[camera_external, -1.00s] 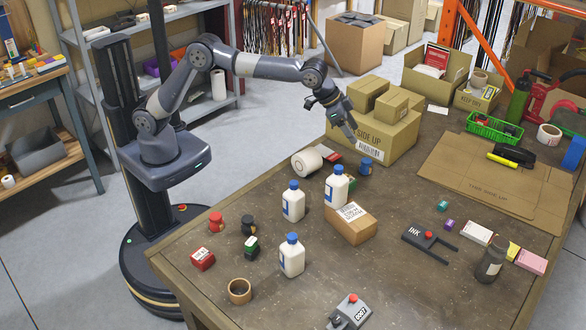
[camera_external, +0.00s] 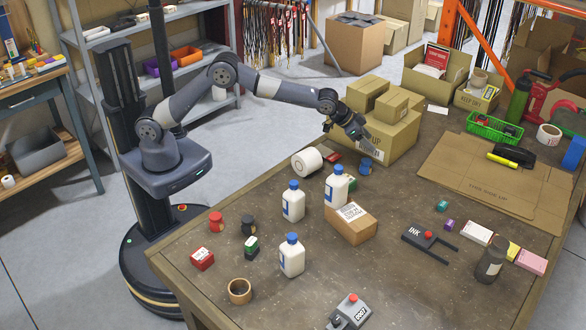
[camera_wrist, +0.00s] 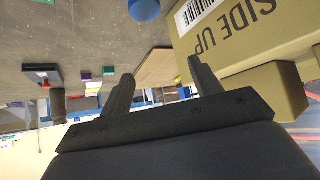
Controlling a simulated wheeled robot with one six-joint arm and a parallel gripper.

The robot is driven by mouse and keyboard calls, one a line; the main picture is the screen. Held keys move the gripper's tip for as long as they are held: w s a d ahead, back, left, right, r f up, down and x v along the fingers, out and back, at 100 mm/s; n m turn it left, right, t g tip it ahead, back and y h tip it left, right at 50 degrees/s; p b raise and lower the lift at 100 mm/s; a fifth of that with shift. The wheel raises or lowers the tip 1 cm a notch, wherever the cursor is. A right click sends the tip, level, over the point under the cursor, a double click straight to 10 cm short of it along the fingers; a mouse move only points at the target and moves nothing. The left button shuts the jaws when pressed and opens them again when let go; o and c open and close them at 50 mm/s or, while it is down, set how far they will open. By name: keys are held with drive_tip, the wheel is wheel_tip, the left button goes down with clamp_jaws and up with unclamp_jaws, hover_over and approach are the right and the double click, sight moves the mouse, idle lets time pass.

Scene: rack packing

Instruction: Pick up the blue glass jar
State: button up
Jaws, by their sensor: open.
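The small blue glass jar (camera_external: 366,167) stands on the table beside the large "side up" cardboard box (camera_external: 398,140). It is right of the white roll and behind the white bottles. In the wrist view a rounded blue thing, apparently the jar (camera_wrist: 144,9), is cut by the top edge, next to the box (camera_wrist: 235,30). My gripper (camera_external: 358,130) is in front of that box's left side, above and behind the jar and apart from it. In the wrist view its two fingers (camera_wrist: 160,74) are spread with nothing held between them.
A white roll (camera_external: 307,162) and white bottles with blue caps (camera_external: 337,188) stand near the jar, one behind a small cardboard box (camera_external: 351,223). Smaller boxes (camera_external: 367,94) sit on the large box. Flat cardboard (camera_external: 480,180) lies to the right.

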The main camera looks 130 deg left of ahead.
sight(363, 160)
wheel_tip(363, 160, down, 10)
drive_tip(key=shift+r, duration=0.2)
drive_tip(key=shift+w+a+f+p, duration=0.25)
drive_tip(key=shift+w+a+p, duration=0.1)
drive_tip(key=shift+x, duration=0.8)
drive_tip(key=c, duration=1.1)
